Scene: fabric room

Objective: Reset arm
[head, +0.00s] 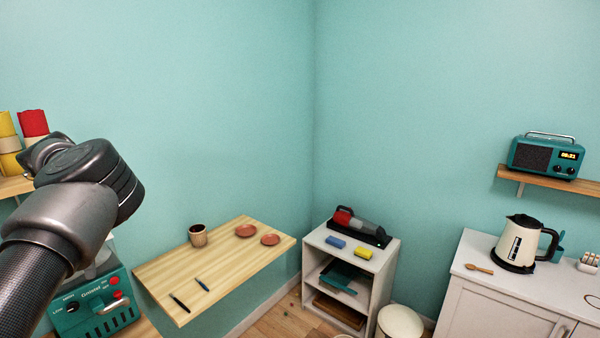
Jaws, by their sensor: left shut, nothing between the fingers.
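My left arm (62,222) comes in dark grey from the lower left and bends in front of the left shelf and the green machine. I cannot make out the fingers of my left gripper against the arm's dark links. It is shut, with no held object showing. My right arm and right gripper do not show in the head view.
A wooden table (165,275) holds a cup (198,236), two reddish plates and two pens. A white shelf unit (388,270) carries a handheld vacuum (352,226) and sponges. A kettle (520,243) stands on the right cabinet. A green machine (95,305) sits at lower left.

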